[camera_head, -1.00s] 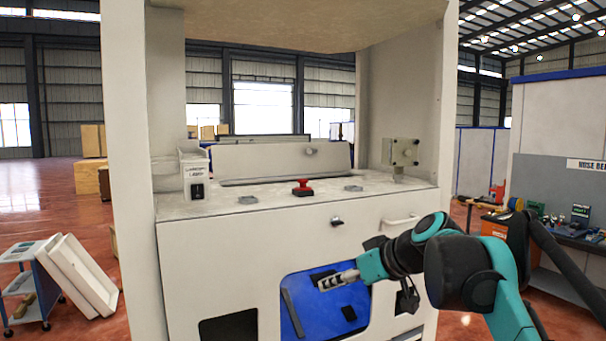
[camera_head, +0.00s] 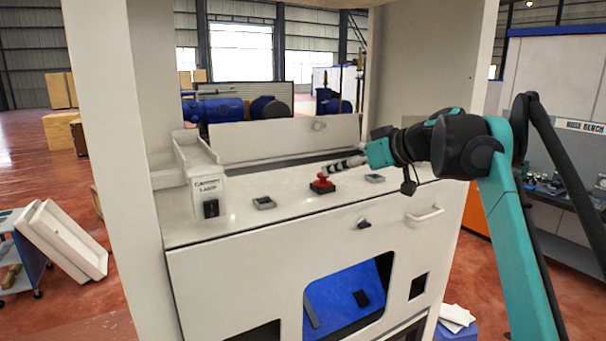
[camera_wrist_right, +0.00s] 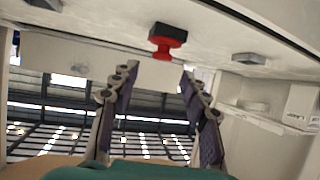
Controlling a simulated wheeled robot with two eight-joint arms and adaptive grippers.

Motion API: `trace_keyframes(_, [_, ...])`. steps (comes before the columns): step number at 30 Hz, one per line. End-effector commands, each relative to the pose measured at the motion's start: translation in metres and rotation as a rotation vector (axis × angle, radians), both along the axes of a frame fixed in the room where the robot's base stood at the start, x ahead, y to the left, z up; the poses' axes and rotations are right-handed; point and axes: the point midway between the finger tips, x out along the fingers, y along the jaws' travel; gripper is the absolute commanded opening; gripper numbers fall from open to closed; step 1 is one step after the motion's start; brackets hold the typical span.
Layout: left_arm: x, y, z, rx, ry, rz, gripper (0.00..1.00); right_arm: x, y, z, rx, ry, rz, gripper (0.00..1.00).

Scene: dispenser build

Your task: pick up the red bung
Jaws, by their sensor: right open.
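The red bung (camera_head: 322,180) stands on a dark square base on the white worktop of the dispenser cabinet. In the right wrist view the red bung (camera_wrist_right: 165,44) shows beyond the fingertips, about midway between them, with its dark base above it in the picture. My right gripper (camera_head: 328,170) is just above and behind the bung in the head view, pointing left. In the right wrist view the right gripper (camera_wrist_right: 158,72) has its two fingers spread apart with nothing between them. Whether a finger touches the bung cannot be told. My left gripper is in neither view.
Two grey square fittings (camera_head: 264,203) (camera_head: 375,178) sit on the worktop either side of the bung. The canopy lamp switch box (camera_head: 208,198) stands at the left. A low white panel (camera_head: 290,139) runs behind. A knob (camera_head: 363,224) and handle (camera_head: 425,215) are on the front.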

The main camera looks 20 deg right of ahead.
Motion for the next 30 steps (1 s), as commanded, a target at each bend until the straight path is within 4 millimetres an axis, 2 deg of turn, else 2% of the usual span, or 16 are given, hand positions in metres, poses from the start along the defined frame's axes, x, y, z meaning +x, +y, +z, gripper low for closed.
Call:
trace_keyframes(8, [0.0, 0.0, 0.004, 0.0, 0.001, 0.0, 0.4, 0.02, 0.008, -0.01, -0.001, 0.0, 0.002, 0.46])
trace_keyframes(18, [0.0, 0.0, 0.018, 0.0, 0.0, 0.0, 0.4, 0.057, 0.023, -0.036, 0.0, 0.0, 0.0, 0.46])
trace_keyframes(27, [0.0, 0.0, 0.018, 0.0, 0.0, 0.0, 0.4, 0.062, 0.024, -0.04, 0.0, 0.0, -0.001, 0.46])
trace_keyframes(28, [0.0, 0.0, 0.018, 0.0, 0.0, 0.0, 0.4, 0.062, 0.024, -0.04, 0.0, 0.0, -0.001, 0.41])
trace_keyframes(30, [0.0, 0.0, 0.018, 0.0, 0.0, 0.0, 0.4, 0.062, 0.024, -0.04, 0.0, 0.0, -0.001, 0.22])
